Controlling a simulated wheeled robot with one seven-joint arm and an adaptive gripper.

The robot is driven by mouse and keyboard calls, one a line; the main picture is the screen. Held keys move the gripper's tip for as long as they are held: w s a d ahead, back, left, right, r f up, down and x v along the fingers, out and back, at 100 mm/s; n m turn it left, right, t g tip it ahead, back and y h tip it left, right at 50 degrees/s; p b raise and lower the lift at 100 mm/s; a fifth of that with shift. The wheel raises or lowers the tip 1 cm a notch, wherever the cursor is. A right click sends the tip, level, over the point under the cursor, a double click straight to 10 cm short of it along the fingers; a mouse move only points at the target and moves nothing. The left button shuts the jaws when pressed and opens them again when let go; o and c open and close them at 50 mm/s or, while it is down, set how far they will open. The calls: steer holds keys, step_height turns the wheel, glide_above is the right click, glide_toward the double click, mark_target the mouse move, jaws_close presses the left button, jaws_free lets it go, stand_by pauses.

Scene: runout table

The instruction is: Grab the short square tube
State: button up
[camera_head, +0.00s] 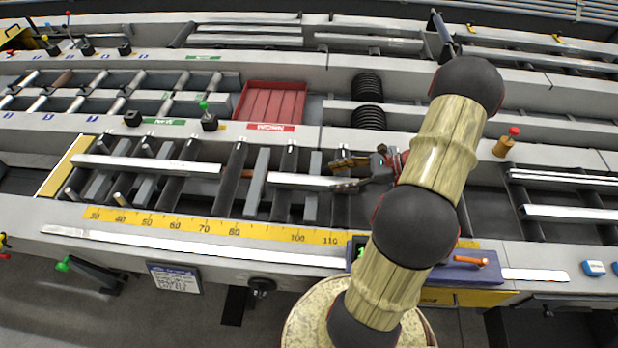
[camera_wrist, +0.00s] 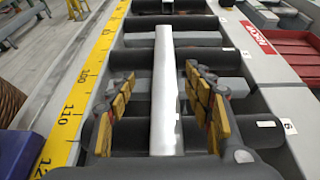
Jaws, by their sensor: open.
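The short square tube (camera_head: 300,180) is a pale metal bar lying across the dark rollers of the runout table, right of the middle. In the wrist view the short square tube (camera_wrist: 165,85) runs lengthwise up the picture. My gripper (camera_head: 345,174) is at the tube's right end in the head view. In the wrist view my gripper (camera_wrist: 160,97) is open, with a yellow-padded finger on each side of the tube and gaps showing between pads and tube. The fingers partly hide the tube's right end in the head view. The tube lies between the fingers, not clamped.
A longer pale bar (camera_head: 150,165) lies on the rollers to the left. A yellow measuring scale (camera_head: 220,228) runs along the front edge. A red tray (camera_head: 270,104) sits behind the rollers. Dark rollers and grey slats lie under the tube.

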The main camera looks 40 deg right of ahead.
mark_target(317, 180)
steer(key=shift+w+d+f, duration=0.1)
steer(key=shift+f, duration=0.15)
steer(key=shift+w+a+f, duration=0.2)
steer(key=shift+w, duration=0.05)
steer(key=b+x, duration=0.2)
steer(key=x, duration=0.4)
steer(key=shift+w+f+b, duration=0.3)
steer(key=shift+w, duration=0.05)
steer(key=shift+c, duration=1.4)
jaws_close()
